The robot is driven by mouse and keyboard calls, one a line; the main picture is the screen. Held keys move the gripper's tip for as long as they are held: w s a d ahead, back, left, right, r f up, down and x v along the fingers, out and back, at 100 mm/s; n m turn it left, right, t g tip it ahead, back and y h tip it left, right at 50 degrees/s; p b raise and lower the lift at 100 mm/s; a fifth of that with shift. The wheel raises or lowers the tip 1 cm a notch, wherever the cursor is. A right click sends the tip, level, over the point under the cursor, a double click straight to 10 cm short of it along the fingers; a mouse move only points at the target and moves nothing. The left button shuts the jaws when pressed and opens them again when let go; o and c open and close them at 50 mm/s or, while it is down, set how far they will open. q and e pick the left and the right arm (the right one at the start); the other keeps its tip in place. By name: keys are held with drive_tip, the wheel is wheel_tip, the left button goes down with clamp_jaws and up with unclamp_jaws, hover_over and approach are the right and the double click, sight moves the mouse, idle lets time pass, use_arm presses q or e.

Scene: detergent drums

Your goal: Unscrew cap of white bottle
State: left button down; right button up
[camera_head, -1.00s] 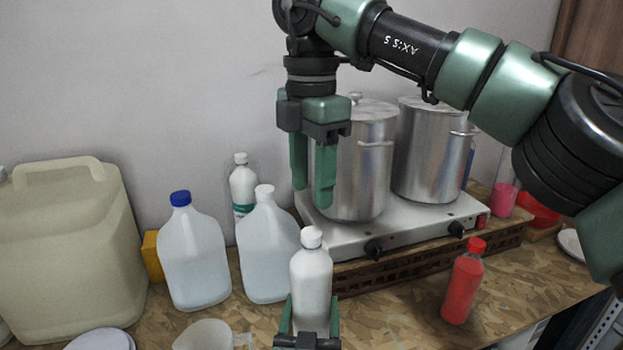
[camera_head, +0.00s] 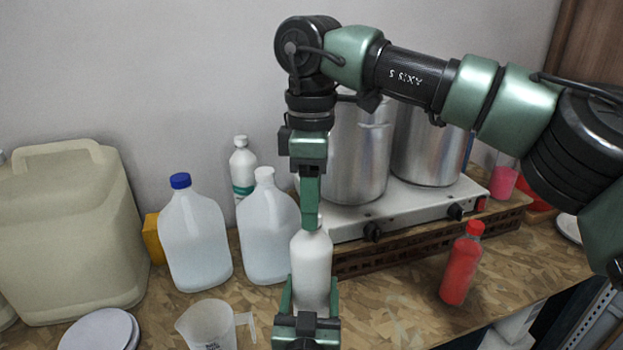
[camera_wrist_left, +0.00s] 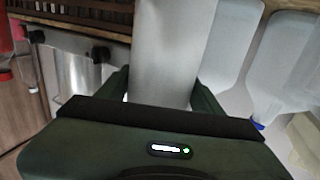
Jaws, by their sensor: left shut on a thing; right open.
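The white bottle (camera_head: 311,268) stands upright near the front of the table in the head view. My left gripper (camera_head: 307,300) is shut on its lower body from the near side. The bottle (camera_wrist_left: 170,50) also fills the middle of the left wrist view between the left gripper's fingers (camera_wrist_left: 160,90). My right gripper (camera_head: 310,215) points down from above, with its fingers at the bottle's top. It is open, and its finger hides the white cap. I cannot tell whether it touches the cap.
A blue-capped jug (camera_head: 194,240), a white-capped jug (camera_head: 266,235) and a beige canister (camera_head: 70,235) stand left. A measuring jug (camera_head: 208,325) is at the front left. Steel pots (camera_head: 357,160) on a hotplate (camera_head: 410,205) stand behind, with a red bottle (camera_head: 461,268) to the right.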

drive_tip(key=shift+f, duration=0.55)
drive_tip(key=shift+c, duration=0.3)
